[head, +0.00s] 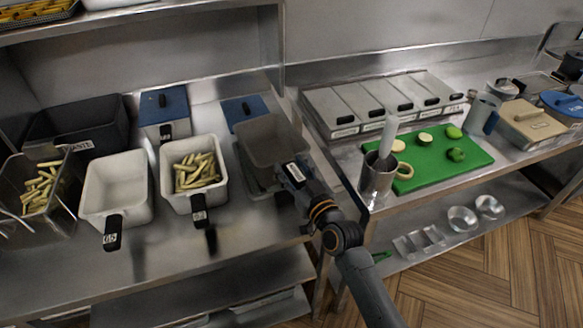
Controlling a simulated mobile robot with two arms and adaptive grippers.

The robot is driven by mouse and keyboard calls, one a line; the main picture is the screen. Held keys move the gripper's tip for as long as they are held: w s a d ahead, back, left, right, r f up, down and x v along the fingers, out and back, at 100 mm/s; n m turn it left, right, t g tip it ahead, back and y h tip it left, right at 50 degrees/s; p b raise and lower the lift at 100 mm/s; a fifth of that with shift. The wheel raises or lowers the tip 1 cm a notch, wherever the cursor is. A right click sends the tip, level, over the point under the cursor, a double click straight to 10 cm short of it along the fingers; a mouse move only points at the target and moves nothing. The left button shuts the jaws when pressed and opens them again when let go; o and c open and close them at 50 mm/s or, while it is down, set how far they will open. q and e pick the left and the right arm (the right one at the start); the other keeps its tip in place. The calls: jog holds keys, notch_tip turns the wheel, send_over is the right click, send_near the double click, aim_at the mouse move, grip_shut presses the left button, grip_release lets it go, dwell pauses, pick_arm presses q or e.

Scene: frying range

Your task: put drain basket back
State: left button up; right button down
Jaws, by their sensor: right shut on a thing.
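The drain basket (268,142) is a grey, square-rimmed container at the centre of the head view. My right gripper (291,176) is at its front right side, shut on its handle end beside a small white label. The basket appears tilted and sits over or just above a grey container (256,178) on the left counter. I cannot tell whether the two touch, and the basket and gripper hide much of the container. My left gripper is not in view.
Left of the basket stand a white bin with fries (180,205), an empty white bin (104,212) and a dark box (55,116). A blue-lidded container (162,104) stands behind. Right, across a gap, are a metal cup (375,186) and green board (473,160).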

jog(key=c, duration=0.6)
grip_release()
jog(key=shift+f, duration=0.1)
